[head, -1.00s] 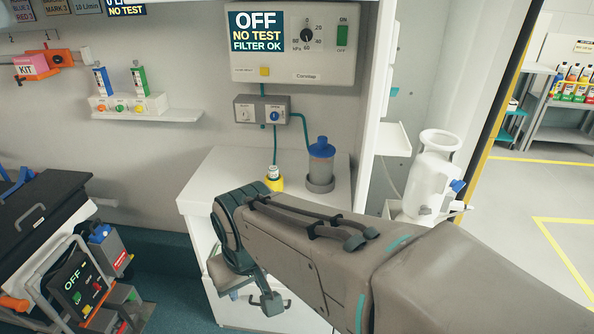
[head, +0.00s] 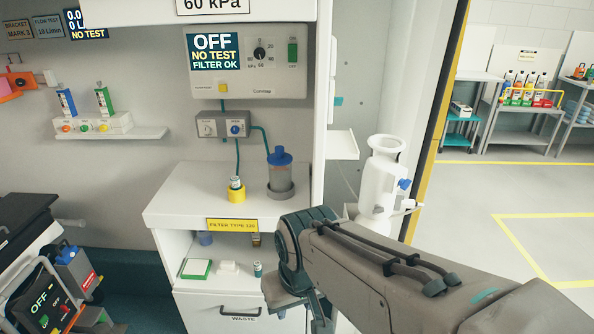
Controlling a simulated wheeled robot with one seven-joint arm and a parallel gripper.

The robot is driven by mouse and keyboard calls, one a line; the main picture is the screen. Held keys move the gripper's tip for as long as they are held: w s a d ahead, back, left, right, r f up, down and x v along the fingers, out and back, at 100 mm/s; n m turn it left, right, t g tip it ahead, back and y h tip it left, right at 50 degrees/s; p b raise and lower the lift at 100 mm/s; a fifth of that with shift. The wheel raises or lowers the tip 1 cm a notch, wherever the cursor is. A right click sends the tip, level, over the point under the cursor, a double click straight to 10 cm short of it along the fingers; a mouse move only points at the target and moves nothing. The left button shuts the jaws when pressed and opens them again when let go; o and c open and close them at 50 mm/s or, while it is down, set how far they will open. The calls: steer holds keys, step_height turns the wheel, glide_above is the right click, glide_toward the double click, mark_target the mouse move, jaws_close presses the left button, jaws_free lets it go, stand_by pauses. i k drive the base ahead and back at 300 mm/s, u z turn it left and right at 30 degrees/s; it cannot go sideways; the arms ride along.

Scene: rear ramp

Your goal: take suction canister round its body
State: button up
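The suction canister (head: 280,172) is a grey, see-through cylinder with a blue lid. It stands upright in a grey round holder (head: 281,192) on the white cabinet top, and a teal tube runs from its lid up to the wall valve block. My arm (head: 400,265) reaches in from the lower right, below and to the right of the canister. My gripper's fingers cannot be made out clearly; the arm's end hangs low in front of the cabinet, apart from the canister.
A small filter in a yellow base (head: 236,190) stands left of the canister. The suction panel (head: 246,62) reads OFF, NO TEST, FILTER OK. A white upright post (head: 320,110) and white vessel (head: 381,185) stand to the right. Open shelves (head: 215,262) hold small items below.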

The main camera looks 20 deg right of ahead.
mark_target(280, 177)
steer(key=z, duration=0.7)
steer(key=i, duration=1)
